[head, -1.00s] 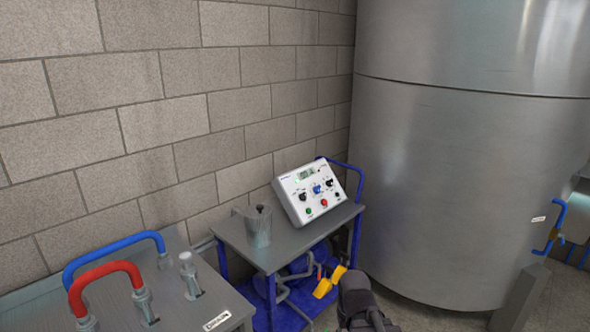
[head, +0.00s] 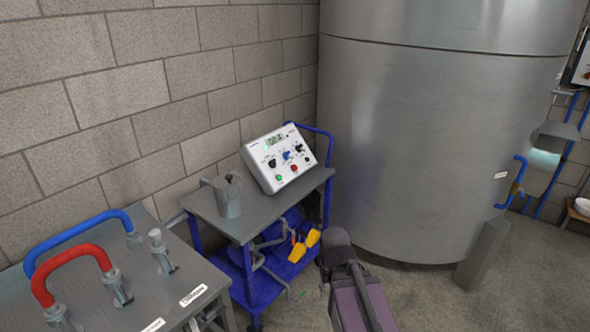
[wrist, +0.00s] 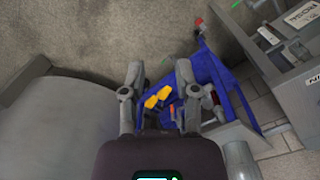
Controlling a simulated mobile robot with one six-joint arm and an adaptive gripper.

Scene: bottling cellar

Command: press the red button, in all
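The red button (head: 294,167) is a small round knob low on the sloping face of a white control box (head: 262,173). A green button (head: 279,177) sits left of it, with dark knobs, a blue knob and a small display above. The box stands on the grey top of a blue trolley (head: 251,226). In the wrist view my gripper (wrist: 159,70) has its two fingers apart with nothing between them. In the head view my arm is to the right of and below the box, apart from it; the fingertips are hidden there. I cannot make out the red button in the wrist view.
A metal jug (head: 229,197) stands left of the box. Yellow items (head: 304,246) lie on the trolley's lower shelf. A bench with red (head: 70,262) and blue (head: 76,234) hoses is at left. A large steel tank (head: 425,150) stands right, close behind the trolley. Floor is clear at lower right.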

